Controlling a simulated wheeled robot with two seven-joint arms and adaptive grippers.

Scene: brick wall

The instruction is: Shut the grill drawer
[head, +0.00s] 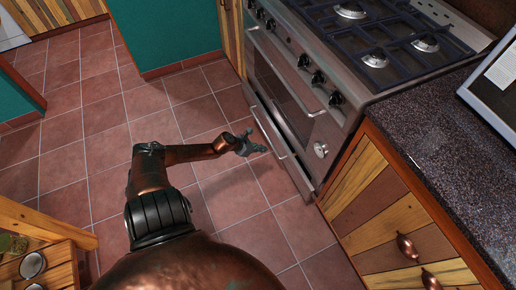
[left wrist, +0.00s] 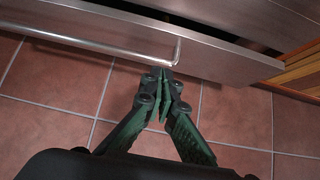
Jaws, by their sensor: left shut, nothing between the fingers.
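The grill drawer (head: 287,166) is the low steel front at the bottom of the stove, with a long bar handle. In the head view it stands out a little from the stove body. In the left wrist view the drawer front (left wrist: 215,62) crosses the top, with a dark gap behind its upper edge. My left gripper (head: 256,146) is shut and empty, low in front of the drawer. Its green fingers (left wrist: 161,76) point at the drawer front, near the right end of the handle (left wrist: 120,48). I cannot tell whether the fingertips touch it. My right gripper is not in view.
The oven door (head: 280,85) above is closed, under a row of knobs and a gas hob (head: 375,40). Wooden cabinets (head: 385,215) with a dark counter (head: 440,135) stand to the right. The tiled floor (head: 95,130) to the left is clear.

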